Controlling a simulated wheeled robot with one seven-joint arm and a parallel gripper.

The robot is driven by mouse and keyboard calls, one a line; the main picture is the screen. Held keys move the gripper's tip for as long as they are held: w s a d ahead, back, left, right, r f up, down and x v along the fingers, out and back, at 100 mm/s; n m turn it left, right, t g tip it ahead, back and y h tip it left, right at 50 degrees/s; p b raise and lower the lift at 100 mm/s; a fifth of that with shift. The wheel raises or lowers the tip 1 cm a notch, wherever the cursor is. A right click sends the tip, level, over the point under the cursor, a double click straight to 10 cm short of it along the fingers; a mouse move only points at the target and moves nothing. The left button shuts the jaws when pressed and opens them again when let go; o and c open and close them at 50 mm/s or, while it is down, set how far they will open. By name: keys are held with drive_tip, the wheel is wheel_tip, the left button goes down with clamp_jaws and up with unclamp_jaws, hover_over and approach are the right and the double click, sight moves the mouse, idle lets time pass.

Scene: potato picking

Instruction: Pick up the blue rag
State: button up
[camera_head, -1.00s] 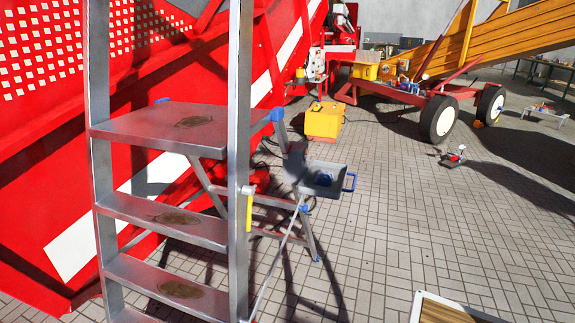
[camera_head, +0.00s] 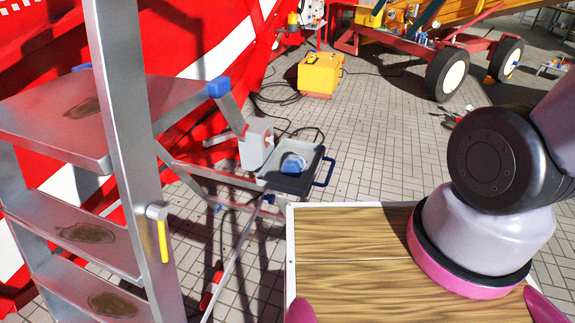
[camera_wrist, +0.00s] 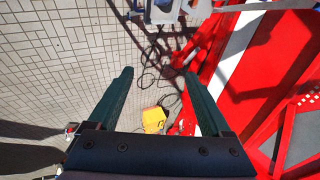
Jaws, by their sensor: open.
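The blue rag (camera_head: 293,163) lies crumpled in a shallow grey tray (camera_head: 287,184) with a blue handle, fixed at the side of the step ladder (camera_head: 140,150). In the wrist view, my gripper (camera_wrist: 159,73) has its two dark green fingers spread wide, with nothing between them. The gripper itself is not in the head view. Part of the ladder's far end shows at the top edge of the wrist view, but I cannot make out the rag there.
A wood-topped platform (camera_head: 340,268) lies in front, under my arm. A red machine wall is at the left. A yellow box (camera_head: 320,73) with loose cables stands on the paved floor. A wheeled conveyor is at the back right. Paving right of the tray is clear.

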drive_tip(key=w+a+f+g, duration=0.2)
drive_tip(key=w+a+f, duration=0.2)
drive_tip(key=a+f, duration=0.2)
drive_tip(key=g+h, duration=0.3)
drive_tip(key=h, duration=0.1)
hover_over(291, 161)
wheel_tip(291, 161, down, 23)
wheel_tip(291, 161, down, 11)
drive_tip(key=shift+r, duration=0.1)
drive_tip(key=c, duration=1)
wheel_tip(291, 161, up, 18)
drive_tip(key=shift+d, duration=0.1)
